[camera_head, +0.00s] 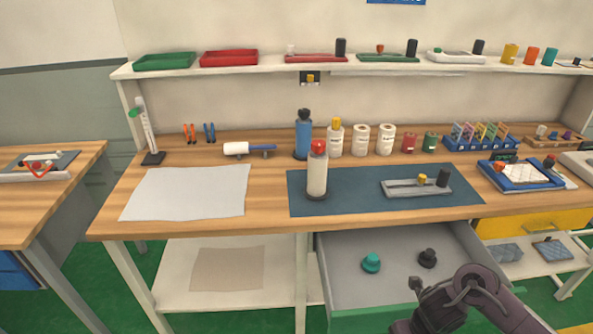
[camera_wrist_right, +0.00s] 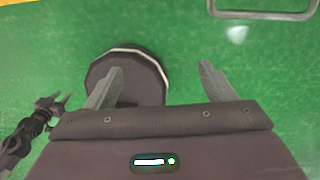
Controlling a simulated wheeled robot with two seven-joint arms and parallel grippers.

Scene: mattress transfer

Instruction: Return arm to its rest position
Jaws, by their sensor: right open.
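My right arm (camera_head: 472,285) comes in at the bottom right of the head view, bent downward in front of the open drawer. Its fingertips are hidden or below the frame there. In the right wrist view my right gripper (camera_wrist_right: 161,82) is open, with its two fingers apart and nothing between them. It hangs over the green floor (camera_wrist_right: 190,45). A round dark base with a pale rim (camera_wrist_right: 150,62) shows beyond and partly behind the left finger.
A grey drawer (camera_head: 345,268) stands open under the workbench (camera_head: 270,212), holding a teal knob (camera_head: 371,262) and a black knob (camera_head: 428,258). A white bottle with red cap (camera_head: 317,172) stands on the blue mat (camera_head: 350,200). A grey bar (camera_wrist_right: 262,15) shows at the wrist view's top right.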

